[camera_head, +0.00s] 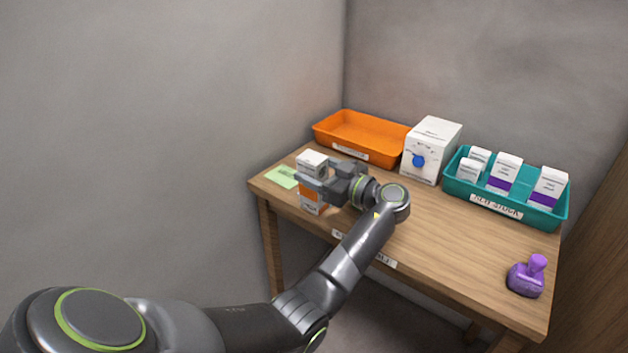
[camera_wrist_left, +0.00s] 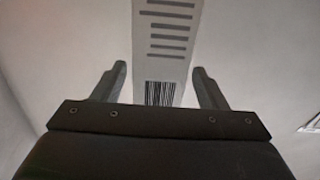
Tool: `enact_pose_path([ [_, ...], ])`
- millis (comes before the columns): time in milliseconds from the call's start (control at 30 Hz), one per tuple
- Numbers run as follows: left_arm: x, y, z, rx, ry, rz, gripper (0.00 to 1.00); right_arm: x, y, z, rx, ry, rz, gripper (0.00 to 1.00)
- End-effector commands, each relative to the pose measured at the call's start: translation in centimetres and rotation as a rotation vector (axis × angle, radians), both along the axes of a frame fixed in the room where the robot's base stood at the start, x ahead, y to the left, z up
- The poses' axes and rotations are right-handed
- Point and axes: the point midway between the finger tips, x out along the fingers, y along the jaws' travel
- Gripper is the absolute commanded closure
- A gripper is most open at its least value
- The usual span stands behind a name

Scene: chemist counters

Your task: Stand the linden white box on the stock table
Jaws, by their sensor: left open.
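A white box with an orange band (camera_head: 311,200) stands upright at the left end of the wooden stock table (camera_head: 430,232). Its name is too small to read, so I cannot tell if it is the linden one. My left gripper (camera_head: 312,182) is at this box, its fingers level with the upper part and partly hiding it. In the left wrist view the open fingers (camera_wrist_left: 162,85) stand either side of a white box face (camera_wrist_left: 165,50) with grey stripes and a barcode, with gaps on both sides. My right gripper is not in view.
An orange tray (camera_head: 330,140), a white carton with a blue dot (camera_head: 440,135) and a teal tray (camera_head: 545,222) of white and purple boxes line the back. A green card (camera_head: 283,177) lies at left, a purple stamp (camera_head: 526,278) at right. The table's front middle is clear.

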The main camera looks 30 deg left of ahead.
Motion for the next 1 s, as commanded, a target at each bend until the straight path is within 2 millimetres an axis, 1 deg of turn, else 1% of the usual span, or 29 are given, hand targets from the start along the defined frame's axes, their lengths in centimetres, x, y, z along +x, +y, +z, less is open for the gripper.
enact_pose_path([
  [33, 0.2, 1.0, 0.4, 0.003, 0.002, 0.002, 0.34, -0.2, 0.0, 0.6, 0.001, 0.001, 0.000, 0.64],
  [100, 0.3, 1.9, 0.3, 0.002, 0.002, 0.001, 0.34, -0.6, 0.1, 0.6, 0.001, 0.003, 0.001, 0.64],
  [200, 0.4, 2.8, 0.1, 0.001, 0.001, 0.001, 0.34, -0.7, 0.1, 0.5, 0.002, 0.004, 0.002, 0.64],
  [467, 0.4, 3.0, 0.0, -0.001, 0.000, 0.000, 0.34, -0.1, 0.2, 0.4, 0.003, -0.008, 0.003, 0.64],
  [567, 0.4, 3.0, 0.0, -0.001, 0.000, 0.000, 0.45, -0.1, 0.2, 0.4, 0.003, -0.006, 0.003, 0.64],
  [800, 0.4, 3.0, 0.0, 0.000, 0.000, 0.000, 0.77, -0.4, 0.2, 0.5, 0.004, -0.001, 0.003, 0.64],
  [900, 0.4, 3.0, 0.1, 0.000, -0.001, 0.000, 0.88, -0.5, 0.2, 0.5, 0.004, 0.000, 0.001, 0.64],
  [1000, 0.4, 3.0, 0.1, 0.000, -0.001, 0.000, 0.88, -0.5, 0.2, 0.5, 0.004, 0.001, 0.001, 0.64],
])
